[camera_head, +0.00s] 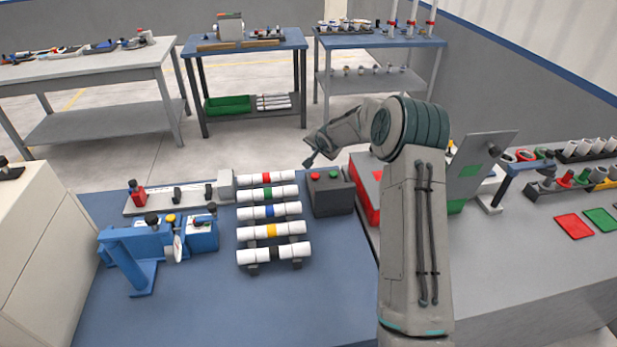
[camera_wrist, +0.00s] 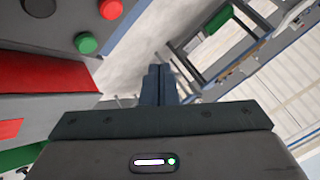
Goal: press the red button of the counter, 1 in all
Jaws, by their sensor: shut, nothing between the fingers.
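The counter (camera_head: 332,197) is a dark grey box on the blue table top, right of the row of pipes. Its red button (camera_head: 315,176) and a green button (camera_head: 333,175) sit on its top. In the wrist view the red button (camera_wrist: 110,9) is at the upper edge, with the green button (camera_wrist: 86,43) below it. My gripper (camera_head: 308,163) is shut and empty, its tips appearing just above the red button in the head view; I cannot tell the gap. In the wrist view its fingers (camera_wrist: 158,84) lie together, right of both buttons.
Several white pipes with coloured bands (camera_head: 270,212) lie on a rack left of the counter. A blue fixture (camera_head: 130,255) stands further left. A red box (camera_head: 366,190) is close on the counter's right, partly behind my arm. The front of the blue table (camera_head: 220,315) is clear.

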